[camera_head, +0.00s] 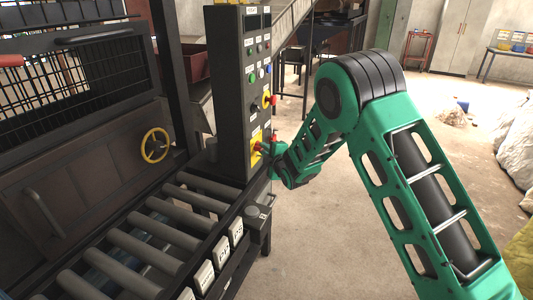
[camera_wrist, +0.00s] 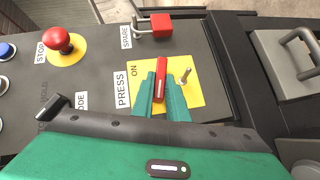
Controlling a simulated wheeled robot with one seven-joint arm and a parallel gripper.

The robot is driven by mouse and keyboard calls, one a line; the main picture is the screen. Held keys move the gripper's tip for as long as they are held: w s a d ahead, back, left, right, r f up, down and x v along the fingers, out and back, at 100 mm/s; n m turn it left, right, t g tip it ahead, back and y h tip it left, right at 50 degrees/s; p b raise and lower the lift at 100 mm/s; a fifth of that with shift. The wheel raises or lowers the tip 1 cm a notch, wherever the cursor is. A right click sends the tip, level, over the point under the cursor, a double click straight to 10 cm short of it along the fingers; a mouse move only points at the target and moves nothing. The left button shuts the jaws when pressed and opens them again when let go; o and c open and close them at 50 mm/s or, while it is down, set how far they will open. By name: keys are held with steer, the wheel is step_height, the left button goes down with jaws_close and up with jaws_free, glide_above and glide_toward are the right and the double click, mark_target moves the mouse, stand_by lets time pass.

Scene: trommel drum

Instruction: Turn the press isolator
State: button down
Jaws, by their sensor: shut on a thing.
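My gripper (camera_wrist: 160,88) is shut on the red handle, one green finger on each side. In the head view my gripper (camera_head: 268,148) is at the lower part of the dark control panel (camera_head: 228,95), by the yellow plate (camera_head: 256,148). The fingers hide part of the plate, and the handle's exact angle is hard to tell in the head view.
A red stop button (camera_wrist: 58,38) on a yellow disc and a red spare padlock (camera_wrist: 161,24) are close to the isolator. A small metal pin (camera_wrist: 186,74) stands on the plate. A roller conveyor (camera_head: 135,245) runs left of the panel. Open floor (camera_head: 330,240) lies to the right.

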steer(key=shift+w+r+m+g+y, duration=0.25)
steer(key=shift+m+g, duration=0.9)
steer(key=shift+g, duration=0.7)
steer(key=shift+w+r+m+g+y, duration=0.1)
steer(key=shift+w+m+g+y, duration=0.1)
steer(key=shift+m+g, duration=1.3)
steer(key=shift+w+r+m+g+y, duration=0.25)
steer(key=shift+m+g, duration=0.5)
steer(key=shift+g, duration=1.5)
steer(key=shift+f, duration=0.1)
steer(key=c, duration=1.7)
jaws_free()
steer(key=shift+c, duration=0.2)
steer(key=shift+w+d, duration=0.1)
